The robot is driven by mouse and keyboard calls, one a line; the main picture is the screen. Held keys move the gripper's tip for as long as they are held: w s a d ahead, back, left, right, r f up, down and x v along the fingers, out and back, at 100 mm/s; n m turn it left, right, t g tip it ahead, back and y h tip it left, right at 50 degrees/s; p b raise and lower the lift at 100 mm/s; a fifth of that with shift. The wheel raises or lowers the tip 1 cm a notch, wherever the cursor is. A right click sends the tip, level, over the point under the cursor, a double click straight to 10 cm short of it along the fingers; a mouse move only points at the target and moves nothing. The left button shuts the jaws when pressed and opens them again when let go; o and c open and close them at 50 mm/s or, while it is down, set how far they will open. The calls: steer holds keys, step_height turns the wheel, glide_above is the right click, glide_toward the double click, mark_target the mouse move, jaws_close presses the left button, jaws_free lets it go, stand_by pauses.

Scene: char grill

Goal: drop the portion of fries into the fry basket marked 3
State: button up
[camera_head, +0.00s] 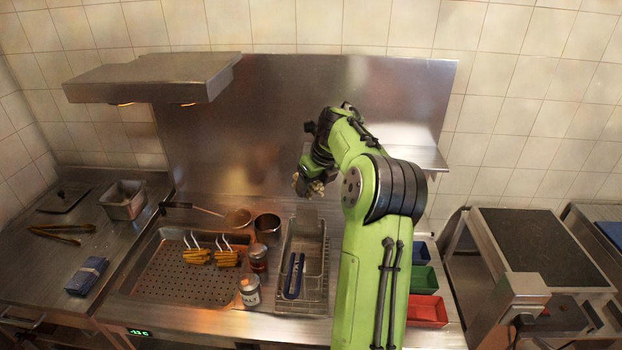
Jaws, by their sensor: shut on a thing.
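My gripper (309,190) is high above the back of the counter, left of my green arm. It is shut on a small pale yellow thing (317,187), which looks like the portion of fries and is largely hidden by the fingers. Below it stands a wire fry basket (316,290) with a blue handle, in a steel frame. No number is legible on it, so I cannot tell which basket is marked 3. Two golden bunches of fries (197,257) (228,259) with white loops lie in the perforated steel tray (170,283) to the left.
Blue, green and red bins (427,311) are at right. A hood (155,78) hangs at upper left.

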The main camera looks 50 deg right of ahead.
steer(key=shift+x, duration=0.9)
steer(key=shift+s+a+r, duration=0.1)
steer(key=shift+s+r, duration=0.1)
steer(key=shift+s, duration=0.15)
steer(key=o, duration=1.2)
steer(key=shift+w, duration=0.1)
steer(key=shift+c, duration=0.2)
steer(key=p+v, duration=0.1)
steer(key=v, duration=1.4)
steer(key=shift+r, duration=0.4)
